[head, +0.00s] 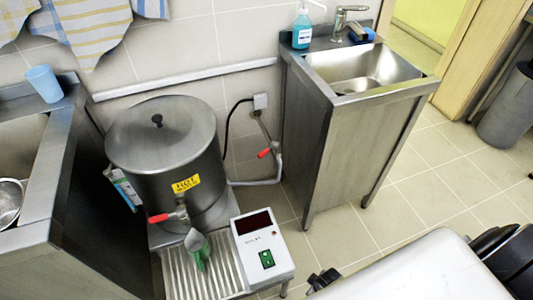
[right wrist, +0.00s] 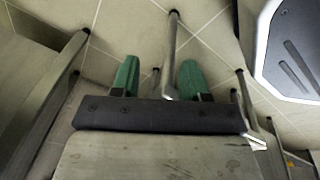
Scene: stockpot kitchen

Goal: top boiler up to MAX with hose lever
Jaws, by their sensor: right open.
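The steel boiler (head: 166,140) stands between two counters in the head view, its lid on and a yellow label on its front. Its front tap has a red lever (head: 158,218). A gauge strip (head: 126,190) is on its left side; I cannot read the level or a MAX mark. A second red lever (head: 264,153) sits on the hose pipe (head: 272,172) to the right of the boiler, by the wall. My right gripper (right wrist: 158,78) is open and empty in the right wrist view, its green fingers apart above the floor. My left gripper is not in view.
A white control box (head: 262,246) with a dark display stands right of the slatted drip tray (head: 190,278). A steel sink (head: 365,70) stands right of the hose lever.

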